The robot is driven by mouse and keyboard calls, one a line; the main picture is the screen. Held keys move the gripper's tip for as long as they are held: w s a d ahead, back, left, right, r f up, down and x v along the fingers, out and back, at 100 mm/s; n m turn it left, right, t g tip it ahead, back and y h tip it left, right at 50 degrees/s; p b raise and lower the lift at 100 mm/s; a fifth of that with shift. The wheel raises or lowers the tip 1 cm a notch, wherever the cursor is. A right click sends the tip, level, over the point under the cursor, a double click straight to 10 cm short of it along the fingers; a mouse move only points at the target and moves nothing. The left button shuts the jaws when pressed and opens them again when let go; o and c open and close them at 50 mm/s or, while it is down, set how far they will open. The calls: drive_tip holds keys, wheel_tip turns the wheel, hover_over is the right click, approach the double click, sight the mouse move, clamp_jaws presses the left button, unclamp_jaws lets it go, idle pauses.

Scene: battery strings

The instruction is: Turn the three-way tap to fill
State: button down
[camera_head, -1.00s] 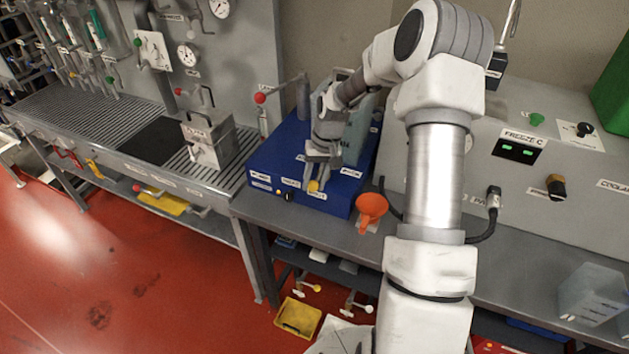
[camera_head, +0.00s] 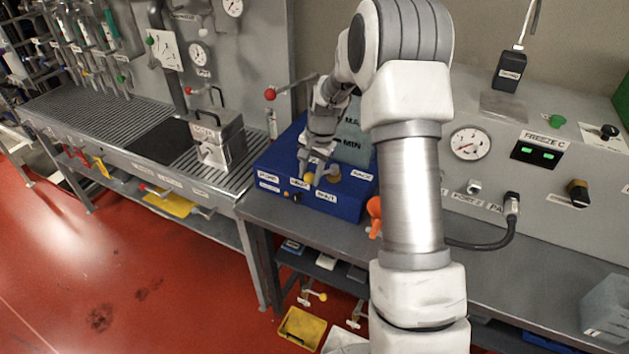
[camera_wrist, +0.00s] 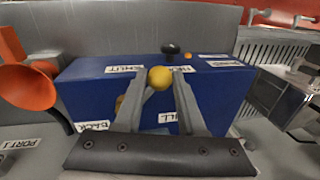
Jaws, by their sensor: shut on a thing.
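The tap's yellow ball knob (camera_head: 308,178) is at the front of the blue box (camera_head: 343,205). My gripper (camera_head: 312,172) reaches down to it from above. In the wrist view the knob (camera_wrist: 160,77) sits between the tips of my two fingers, which are shut on it. The knob lies between a SHUT label (camera_wrist: 122,69) at left and another label (camera_wrist: 183,69) at right, whose word is not clear. Labels reading BACK (camera_wrist: 97,126) and, partly covered, "ILL" (camera_wrist: 165,117) lie nearer. My fingers hide most of the tap body.
An orange funnel (camera_wrist: 28,86) stands beside the box, partly behind my arm in the head view. A small black knob (camera_wrist: 171,48) is on the box's far side in the wrist view. A red-knobbed lever (camera_head: 271,94) rises behind the box. A steel container (camera_head: 217,138) stands left.

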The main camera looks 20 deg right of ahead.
drive_tip(key=shift+w+m, duration=0.9)
drive_tip(key=shift+m, duration=0.4)
drive_tip(key=shift+r, duration=0.1)
drive_tip(key=c, duration=0.5)
unclamp_jaws()
drive_tip(key=s+r, duration=0.1)
drive_tip(key=r, duration=0.7)
drive_tip(key=s+d+r+b, duration=0.1)
drive_tip(key=s+r, duration=0.1)
drive_tip(key=r, duration=0.7)
drive_tip(key=shift+d, duration=0.25)
